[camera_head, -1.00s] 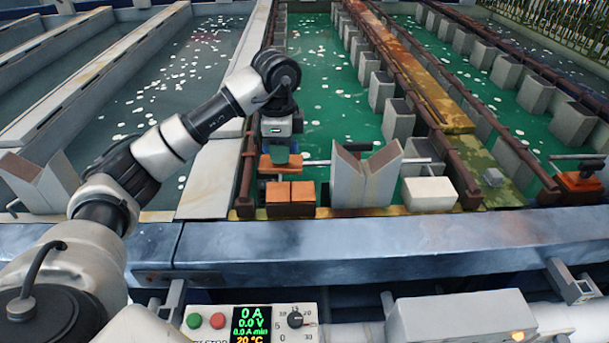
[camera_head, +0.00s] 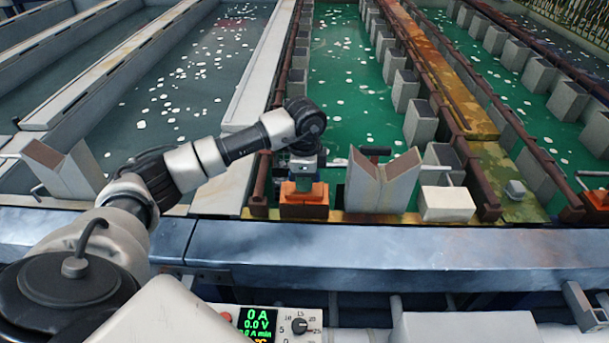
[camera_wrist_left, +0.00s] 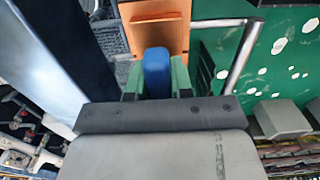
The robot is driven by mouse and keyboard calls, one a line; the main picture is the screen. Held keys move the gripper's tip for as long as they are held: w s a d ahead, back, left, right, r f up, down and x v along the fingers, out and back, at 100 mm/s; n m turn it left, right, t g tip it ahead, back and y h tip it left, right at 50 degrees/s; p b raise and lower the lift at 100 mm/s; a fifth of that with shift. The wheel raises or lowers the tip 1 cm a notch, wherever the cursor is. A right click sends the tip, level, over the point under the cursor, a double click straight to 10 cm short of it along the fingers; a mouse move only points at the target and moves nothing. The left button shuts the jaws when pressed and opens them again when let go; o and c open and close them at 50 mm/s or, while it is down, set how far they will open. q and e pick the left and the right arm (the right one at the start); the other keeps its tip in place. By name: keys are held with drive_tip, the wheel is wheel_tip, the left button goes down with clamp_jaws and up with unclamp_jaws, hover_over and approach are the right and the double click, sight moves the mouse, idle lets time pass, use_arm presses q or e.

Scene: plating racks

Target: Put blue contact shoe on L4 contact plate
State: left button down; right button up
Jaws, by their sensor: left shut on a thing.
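My left gripper (camera_head: 304,180) is low at an orange contact block (camera_head: 303,208) on the near rim of the green tank. In the left wrist view, the gripper's green fingers (camera_wrist_left: 158,82) are shut on the blue contact shoe (camera_wrist_left: 157,68), one finger on each side. An orange plate (camera_wrist_left: 160,32) lies just beyond the shoe and partly behind it. I cannot tell whether the shoe touches the orange parts. No L4 label is readable. The shoe is largely hidden in the head view. My right gripper is not in view.
A grey V-shaped saddle (camera_head: 384,183) stands just right of the orange block, with a white block (camera_head: 446,204) beyond it. A dark-handled bar (camera_head: 374,150) is behind the saddle. Brown rails (camera_head: 283,110) flank the green tank. A control panel (camera_head: 262,322) is at the front.

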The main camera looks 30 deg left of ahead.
use_arm(q)
drive_tip(key=shift+f, duration=0.1)
drive_tip(key=c, duration=1)
unclamp_jaws()
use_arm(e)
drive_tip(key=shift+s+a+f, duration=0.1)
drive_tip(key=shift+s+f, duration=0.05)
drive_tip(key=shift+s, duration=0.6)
use_arm(q)
drive_tip(key=shift+r, duration=0.2)
drive_tip(key=shift+w+r, duration=0.1)
drive_tip(key=shift+r, duration=0.1)
wheel_tip(320, 180, up, 11)
drive_tip(key=shift+f+b, duration=0.15)
drive_tip(key=shift+b, duration=1.1)
drive_tip(key=shift+r, duration=0.4)
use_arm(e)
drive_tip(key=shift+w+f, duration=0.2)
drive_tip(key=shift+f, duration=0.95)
